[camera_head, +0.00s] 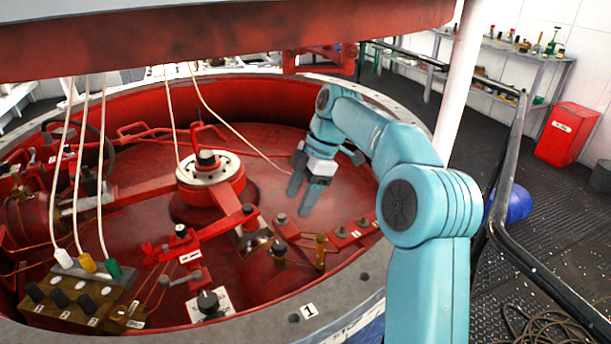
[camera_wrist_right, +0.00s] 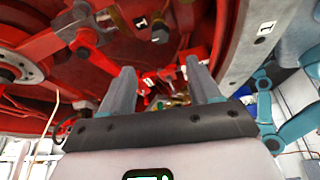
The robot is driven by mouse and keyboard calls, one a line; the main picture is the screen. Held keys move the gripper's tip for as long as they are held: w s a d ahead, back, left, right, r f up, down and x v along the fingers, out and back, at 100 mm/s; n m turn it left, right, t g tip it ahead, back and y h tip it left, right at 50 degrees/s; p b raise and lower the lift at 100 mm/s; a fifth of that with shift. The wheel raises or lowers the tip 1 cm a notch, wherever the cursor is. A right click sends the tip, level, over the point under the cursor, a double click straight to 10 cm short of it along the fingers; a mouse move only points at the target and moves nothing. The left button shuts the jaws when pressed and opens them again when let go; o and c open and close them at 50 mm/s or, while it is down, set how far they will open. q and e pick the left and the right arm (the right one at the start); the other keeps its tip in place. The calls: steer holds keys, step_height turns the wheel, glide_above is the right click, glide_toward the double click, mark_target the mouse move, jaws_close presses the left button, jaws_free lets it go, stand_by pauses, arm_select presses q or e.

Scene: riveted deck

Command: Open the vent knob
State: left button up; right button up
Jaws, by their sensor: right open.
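A black knob (camera_head: 208,301) stands on a white square plate near the front of the red round hatch well, and it is the likeliest vent knob, though I cannot read its label. My right gripper (camera_head: 302,194) hangs inside the well, to the right of and beyond the knob, well apart from it. Its two grey fingers are spread with nothing between them, and they also show open in the right wrist view (camera_wrist_right: 160,75). I cannot pick out the knob for certain in the right wrist view. My left gripper is not in view.
A white-topped hub (camera_head: 208,168) with red arms stands mid-well. A block with several black knobs (camera_head: 75,299) and hanging cables is at front left. Red valve fittings (camera_head: 320,250) lie between my right gripper and the front rim (camera_head: 345,290). A red lid (camera_head: 220,36) overhangs above.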

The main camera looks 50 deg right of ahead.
steer(key=v, duration=0.3)
steer(key=shift+d+r+p, duration=0.1)
steer(key=shift+r+p, duration=0.1)
steer(key=shift+p, duration=0.15)
steer(key=shift+s, duration=0.15)
